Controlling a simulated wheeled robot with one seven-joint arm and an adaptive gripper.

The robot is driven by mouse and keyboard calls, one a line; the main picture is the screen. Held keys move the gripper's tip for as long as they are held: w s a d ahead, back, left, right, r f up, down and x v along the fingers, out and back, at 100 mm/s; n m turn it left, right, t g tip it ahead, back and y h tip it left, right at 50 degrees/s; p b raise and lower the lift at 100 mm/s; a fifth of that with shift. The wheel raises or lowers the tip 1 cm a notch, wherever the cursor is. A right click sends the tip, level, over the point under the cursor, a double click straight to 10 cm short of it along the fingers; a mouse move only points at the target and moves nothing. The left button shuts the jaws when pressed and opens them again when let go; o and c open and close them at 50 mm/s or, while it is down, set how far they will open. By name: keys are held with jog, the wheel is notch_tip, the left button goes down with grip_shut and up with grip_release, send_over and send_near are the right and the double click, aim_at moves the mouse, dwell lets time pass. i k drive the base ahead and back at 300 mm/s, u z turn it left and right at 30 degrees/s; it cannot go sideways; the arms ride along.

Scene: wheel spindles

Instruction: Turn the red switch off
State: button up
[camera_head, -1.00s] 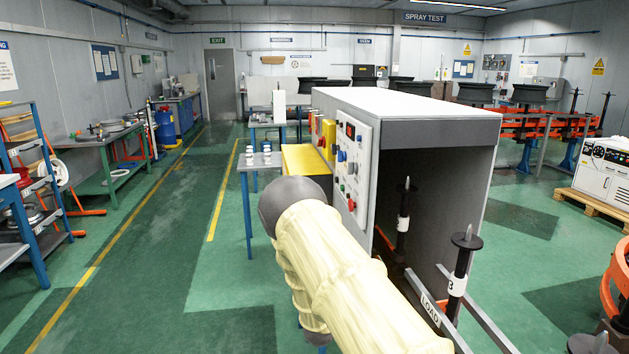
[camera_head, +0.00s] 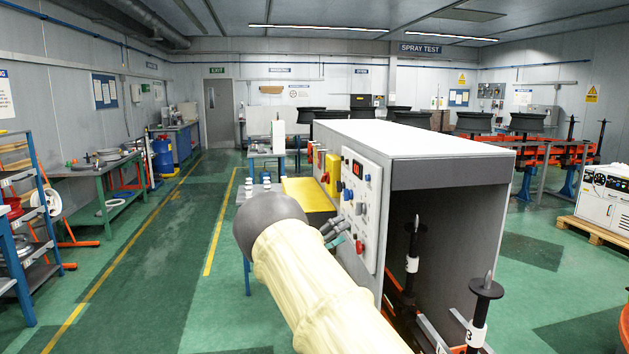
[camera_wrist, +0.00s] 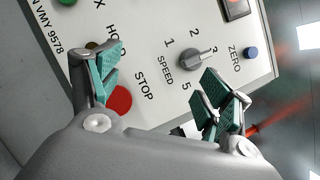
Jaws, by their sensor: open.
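The control panel (camera_head: 364,190) is the light face on the near end of the long grey cabinet. A round red button (camera_head: 360,246) is low on it. In the wrist view a red round button (camera_wrist: 121,100) by the word STOP is partly covered by my left finger. My gripper (camera_wrist: 163,80) is open and empty, its teal pads apart in front of the panel. A grey SPEED knob (camera_wrist: 192,60) shows between and beyond the pads. In the head view my gripper (camera_head: 336,234) is just left of the red button. I cannot tell which red control is the switch.
A blue ZERO button (camera_wrist: 251,52) and a dark display (camera_wrist: 236,8) are on the panel.

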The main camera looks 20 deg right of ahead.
aim_at(325, 176)
jog(key=i, duration=1.25)
